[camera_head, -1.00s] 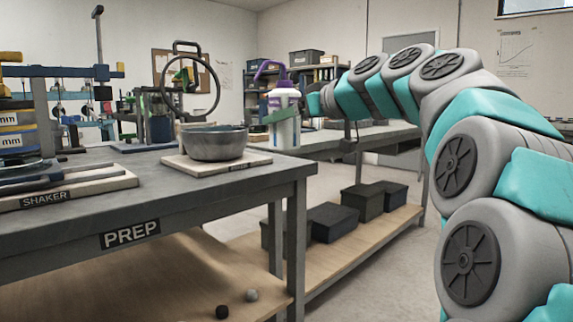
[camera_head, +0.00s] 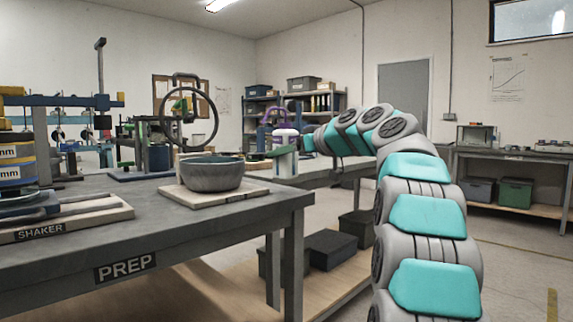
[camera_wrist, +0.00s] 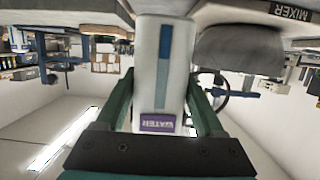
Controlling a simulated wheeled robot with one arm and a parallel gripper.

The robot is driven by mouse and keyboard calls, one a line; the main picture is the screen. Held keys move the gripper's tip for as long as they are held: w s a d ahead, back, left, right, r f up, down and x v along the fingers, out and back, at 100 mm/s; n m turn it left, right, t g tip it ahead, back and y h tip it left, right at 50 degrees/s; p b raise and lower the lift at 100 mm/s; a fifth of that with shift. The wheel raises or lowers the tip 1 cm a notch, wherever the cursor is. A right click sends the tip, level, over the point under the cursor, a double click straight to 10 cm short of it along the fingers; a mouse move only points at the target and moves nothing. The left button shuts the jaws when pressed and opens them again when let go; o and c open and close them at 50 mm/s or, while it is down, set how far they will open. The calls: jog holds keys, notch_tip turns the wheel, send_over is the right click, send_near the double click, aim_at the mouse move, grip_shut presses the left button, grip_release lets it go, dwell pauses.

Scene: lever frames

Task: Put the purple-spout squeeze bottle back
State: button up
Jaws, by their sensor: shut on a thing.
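The squeeze bottle (camera_head: 286,159) is white with a purple spout and stands out beyond the prep table's far right corner in the head view. My gripper (camera_head: 287,150) is shut on it and holds it in the air, about upright. In the wrist view the bottle (camera_wrist: 160,75) fills the space between the two green fingers, with a blue strip and a purple label reading WATER. That view is upside down. The prep table (camera_head: 190,228) carries a PREP label. The bottle's resting place cannot be told for sure.
A grey bowl (camera_head: 212,174) sits on a pale board (camera_head: 215,195) near the prep table's right edge. A SHAKER board (camera_head: 70,222) lies at the left. A shelf rack (camera_head: 255,120) and another bench (camera_head: 510,156) stand behind. Open floor lies to the right.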

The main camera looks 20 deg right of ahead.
jog(key=shift+w+d+r, duration=0.1)
jog(key=shift+w+d, duration=0.15)
jog(key=shift+w, duration=0.25)
jog(key=shift+w+d+f, duration=0.2)
jog(key=shift+w+d, duration=0.15)
jog(key=shift+w, duration=0.35)
jog(key=shift+f, duration=1.65)
jog(key=shift+b, duration=0.3)
jog(key=shift+f, duration=0.2)
jog(key=o, duration=1)
jog(key=shift+r, duration=0.2)
jog(key=v, duration=1.2)
jog(key=shift+s+f, duration=0.1)
